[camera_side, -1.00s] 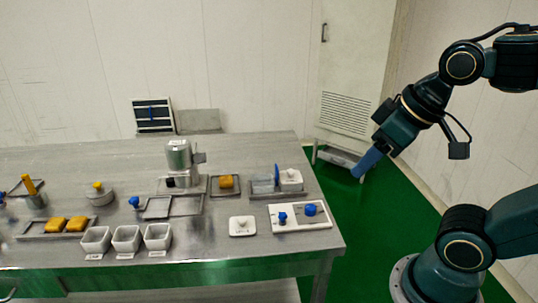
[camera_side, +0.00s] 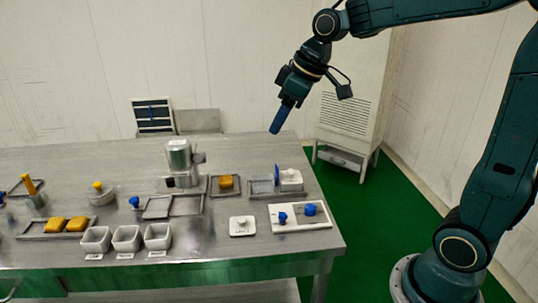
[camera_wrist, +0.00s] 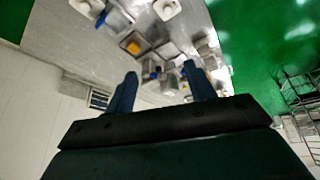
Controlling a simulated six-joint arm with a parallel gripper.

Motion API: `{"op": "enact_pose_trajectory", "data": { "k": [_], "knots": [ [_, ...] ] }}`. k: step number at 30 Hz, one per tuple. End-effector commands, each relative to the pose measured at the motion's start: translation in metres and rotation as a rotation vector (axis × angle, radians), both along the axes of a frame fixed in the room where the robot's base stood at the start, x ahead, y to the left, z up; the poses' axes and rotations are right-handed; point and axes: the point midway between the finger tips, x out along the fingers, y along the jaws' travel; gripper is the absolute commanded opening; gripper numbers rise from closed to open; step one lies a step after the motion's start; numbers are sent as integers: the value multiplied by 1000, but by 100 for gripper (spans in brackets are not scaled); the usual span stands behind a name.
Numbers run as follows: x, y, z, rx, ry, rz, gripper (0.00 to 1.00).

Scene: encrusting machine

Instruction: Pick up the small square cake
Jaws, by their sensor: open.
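A small square orange-brown cake (camera_side: 226,182) lies on a small metal tray (camera_side: 236,194) right of the silver machine. It also shows in the wrist view (camera_wrist: 134,47). Two similar pieces (camera_side: 66,224) lie side by side on a long tray at the left of the table. My gripper (camera_side: 277,128) is in the air above the table's back right, pointing down, well apart from the cake. In the wrist view its two blue fingers (camera_wrist: 160,72) stand apart with nothing between them.
The silver machine (camera_side: 180,163) stands just left of the cake's tray. A tray with a clear box and white block (camera_side: 291,180) is to the right. Several white cups (camera_side: 126,238) and a white panel with blue knobs (camera_side: 301,217) are in front.

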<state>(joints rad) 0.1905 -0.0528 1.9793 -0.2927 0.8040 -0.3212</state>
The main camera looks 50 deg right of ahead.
Motion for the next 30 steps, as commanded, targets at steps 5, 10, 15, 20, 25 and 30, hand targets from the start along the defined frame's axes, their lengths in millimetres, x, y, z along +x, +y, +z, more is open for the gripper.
{"op": "enact_pose_trajectory", "data": {
  "k": [5, 10, 15, 20, 25, 30],
  "knots": [
    [42, -13, -16, 6, 6, 65, 54],
    [78, -27, -35, 12, 5, 129, 54],
    [111, -42, -59, 23, 0, 192, 54],
    [139, -58, -86, 35, -7, 251, 54],
    [165, -75, -118, 49, -20, 309, 54],
    [184, -91, -151, 65, -34, 363, 54]
  ]
}}
